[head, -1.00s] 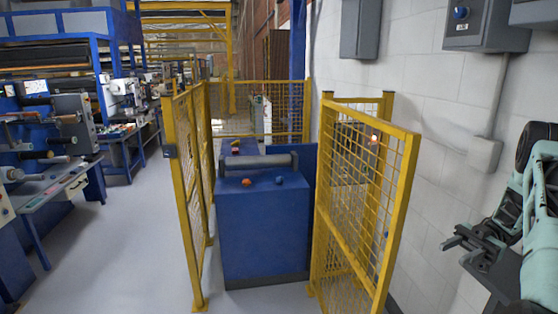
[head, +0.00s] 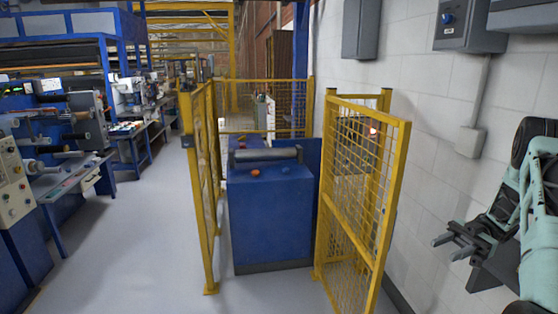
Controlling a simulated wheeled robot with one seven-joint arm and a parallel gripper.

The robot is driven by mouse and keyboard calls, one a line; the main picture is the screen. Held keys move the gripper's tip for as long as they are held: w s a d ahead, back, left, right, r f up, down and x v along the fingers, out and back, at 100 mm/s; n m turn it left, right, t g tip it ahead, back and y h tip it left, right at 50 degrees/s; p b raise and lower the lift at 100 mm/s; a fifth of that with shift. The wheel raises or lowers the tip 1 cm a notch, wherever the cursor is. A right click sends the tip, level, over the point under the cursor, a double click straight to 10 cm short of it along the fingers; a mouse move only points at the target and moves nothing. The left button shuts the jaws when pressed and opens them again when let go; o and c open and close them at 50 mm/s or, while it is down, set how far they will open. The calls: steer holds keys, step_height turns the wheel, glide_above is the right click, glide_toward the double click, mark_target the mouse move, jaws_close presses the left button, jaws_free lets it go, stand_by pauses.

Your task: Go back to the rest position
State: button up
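My gripper (head: 449,240) is at the lower right of the head view, at the end of my folded teal and black arm (head: 508,215). Its two dark fingers point left and stand apart with a gap between them. Nothing shows between the fingers. It hangs in front of the white block wall, to the right of the yellow mesh gate, and touches nothing that I can see.
A blue cabinet (head: 270,215) with an orange and a blue knob on top stands between yellow mesh fences (head: 203,180) and an open yellow gate (head: 365,190). Grey boxes (head: 472,25) hang on the wall. Machines (head: 60,140) line the left. Grey floor (head: 135,250) is free at left.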

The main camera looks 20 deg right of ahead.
steer(key=w+a+t+h+b, duration=0.25)
steer(key=w+a, duration=0.45)
steer(key=w, duration=0.4)
steer(key=w+a+t+h+b, duration=0.2)
steer(key=w+a+t+b, duration=0.1)
steer(key=w+a, duration=0.65)
steer(key=w+a+m+t+h+b, duration=0.2)
steer(key=w+a+m+h+b, duration=0.15)
steer(key=a, duration=0.45)
steer(key=w+a+m+t+h+b, duration=0.25)
steer(key=w+a, duration=0.25)
steer(key=a, duration=0.3)
steer(key=s+a+f+m+g+h+b, duration=0.4)
steer(key=s+a, duration=0.7)
steer(key=s, duration=0.6)
steer(key=s+a+f+g+h+b, duration=0.1)
steer(key=s+f+g, duration=0.2)
steer(key=s, duration=0.8)
steer(key=s+a+f+g+h+b, duration=0.1)
steer(key=s+f+g+b, duration=0.1)
steer(key=s, duration=1)
steer(key=shift+s+a+f+g, duration=0.25)
steer(key=shift+f+g, duration=0.4)
steer(key=shift+g, duration=0.35)
